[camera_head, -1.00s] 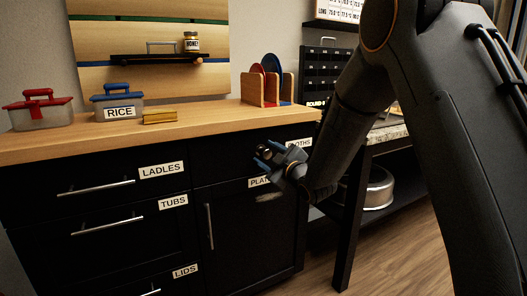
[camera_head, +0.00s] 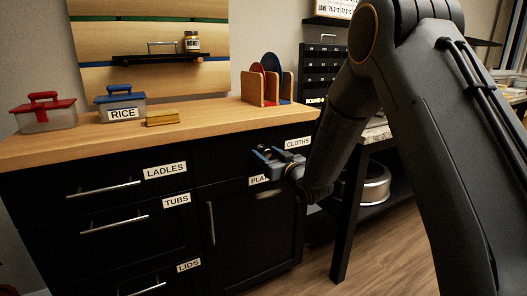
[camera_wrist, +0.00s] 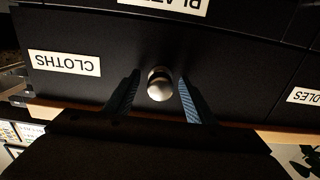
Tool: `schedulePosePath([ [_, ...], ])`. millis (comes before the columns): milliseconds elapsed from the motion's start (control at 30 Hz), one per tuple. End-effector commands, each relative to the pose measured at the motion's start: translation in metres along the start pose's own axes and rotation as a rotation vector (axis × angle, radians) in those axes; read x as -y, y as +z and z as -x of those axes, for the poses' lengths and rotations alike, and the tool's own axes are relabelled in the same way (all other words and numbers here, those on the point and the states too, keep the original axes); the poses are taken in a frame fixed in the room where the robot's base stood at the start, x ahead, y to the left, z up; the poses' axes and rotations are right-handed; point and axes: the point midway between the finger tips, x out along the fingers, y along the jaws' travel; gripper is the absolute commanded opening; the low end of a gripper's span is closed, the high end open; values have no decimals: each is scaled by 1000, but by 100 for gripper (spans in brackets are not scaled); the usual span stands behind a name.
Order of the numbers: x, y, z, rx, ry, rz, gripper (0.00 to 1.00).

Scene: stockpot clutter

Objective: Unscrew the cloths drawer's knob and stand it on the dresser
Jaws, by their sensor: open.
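The cloths drawer (camera_head: 225,168) is a shut black drawer at the dresser's upper right, with a white CLOTHS label (camera_head: 298,142). Its round metal knob (camera_wrist: 159,84) shows in the wrist view, on the drawer front. My gripper (camera_head: 262,160) is at the drawer front; in the wrist view its two bluish fingers (camera_wrist: 159,98) stand open, one on each side of the knob, with visible gaps. I cannot tell how deep the knob sits between them. The dresser's wooden top (camera_head: 205,131) is above the drawer.
On the dresser top are a red-lidded box (camera_head: 47,117), a blue-lidded RICE box (camera_head: 121,106), a yellow block (camera_head: 162,119) and a rack with boards (camera_head: 258,88). The front right of the top is clear. A table with a metal pot (camera_head: 376,186) below stands at right.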

Motion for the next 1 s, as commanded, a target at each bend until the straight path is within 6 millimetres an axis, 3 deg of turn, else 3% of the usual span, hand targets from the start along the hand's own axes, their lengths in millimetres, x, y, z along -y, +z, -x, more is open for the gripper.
schedulePosePath([
  [100,0,0,0,0,0,1,48],
  [400,0,0,0,0,0,3,0],
  [533,0,1,0,0,0,57,0],
  [700,-1,2,0,1,0,261,0],
  [1000,-1,0,4,0,0,248,0],
])
